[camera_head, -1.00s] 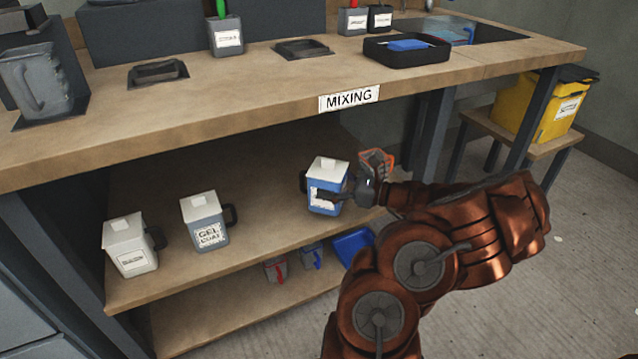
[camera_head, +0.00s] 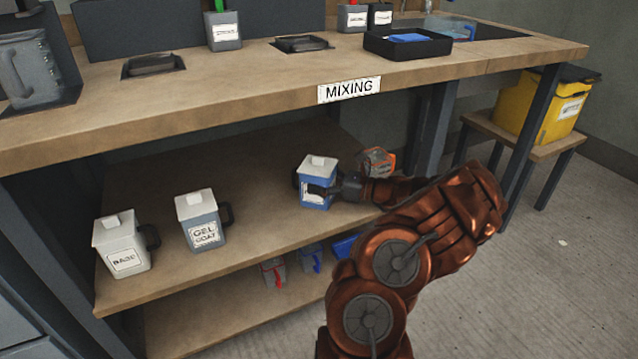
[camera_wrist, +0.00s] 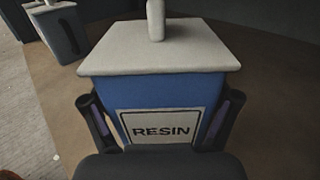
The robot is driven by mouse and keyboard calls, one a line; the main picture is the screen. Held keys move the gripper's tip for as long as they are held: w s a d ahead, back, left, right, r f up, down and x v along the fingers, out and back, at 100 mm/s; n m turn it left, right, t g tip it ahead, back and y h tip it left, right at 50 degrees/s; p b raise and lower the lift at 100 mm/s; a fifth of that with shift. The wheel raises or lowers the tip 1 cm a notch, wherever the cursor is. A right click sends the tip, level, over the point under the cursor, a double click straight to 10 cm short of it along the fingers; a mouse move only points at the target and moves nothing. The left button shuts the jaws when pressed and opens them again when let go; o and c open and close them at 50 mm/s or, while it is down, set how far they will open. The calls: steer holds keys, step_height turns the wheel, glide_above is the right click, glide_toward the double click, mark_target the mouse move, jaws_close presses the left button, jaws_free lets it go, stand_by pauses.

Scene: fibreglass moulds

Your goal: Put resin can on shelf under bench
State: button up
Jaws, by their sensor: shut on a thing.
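The resin can (camera_head: 317,172) is blue with a white lid and a dark handle on its left side. It is upright, at the right part of the shelf (camera_head: 262,222) under the bench; I cannot tell whether its base touches the board. My gripper (camera_head: 325,190) is shut on the can from the right and front. In the wrist view the can (camera_wrist: 160,92) faces me with its RESIN label between my two fingers (camera_wrist: 160,128).
A grey gel coat can (camera_head: 203,218) and a white can (camera_head: 122,245) stand to the left on the same shelf. An orange-and-grey item (camera_head: 378,162) is right behind my gripper. The bench top (camera_head: 230,85) overhangs the shelf. Shelf space between the gel coat and resin cans is clear.

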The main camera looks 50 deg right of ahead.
steer(key=shift+r, duration=0.1)
steer(key=o, duration=1.4)
steer(key=p+v, duration=0.4)
steer(key=v, duration=0.7)
steer(key=shift+s+d+p, duration=0.1)
steer(key=shift+s+p, duration=0.1)
steer(key=shift+p, duration=0.1)
steer(key=shift+s+d, duration=0.1)
steer(key=shift+s, duration=0.2)
